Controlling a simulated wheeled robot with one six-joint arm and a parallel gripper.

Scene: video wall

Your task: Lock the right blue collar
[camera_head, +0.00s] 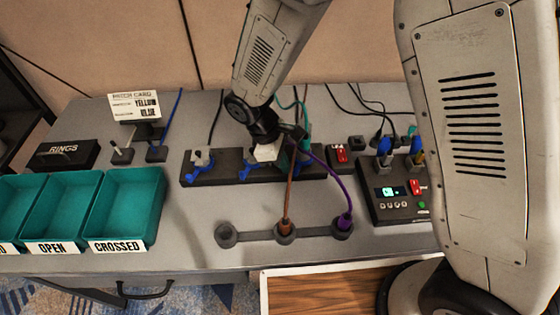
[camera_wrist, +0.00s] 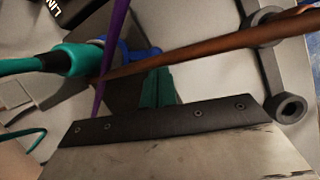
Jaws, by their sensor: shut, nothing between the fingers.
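In the head view, a dark strip (camera_head: 215,178) on the table carries a row of sockets with blue collars. The left blue collar (camera_head: 205,174) and middle blue collar (camera_head: 248,172) show clearly. The right blue collar (camera_head: 304,168) is partly hidden beside a teal plug. In the wrist view, this teal plug (camera_wrist: 82,57) lies sideways with a blue collar (camera_wrist: 125,52) at its end. My gripper (camera_wrist: 158,86) has its teal fingers together, empty, close below that collar in the picture. Contact cannot be told. The collar's lock state cannot be made out.
A brown cable (camera_head: 287,190) and a purple cable (camera_head: 335,180) run from my gripper's area to a grey holder (camera_head: 258,235) in front. A control box (camera_head: 392,200) stands right. Teal bins (camera_head: 120,205) stand left.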

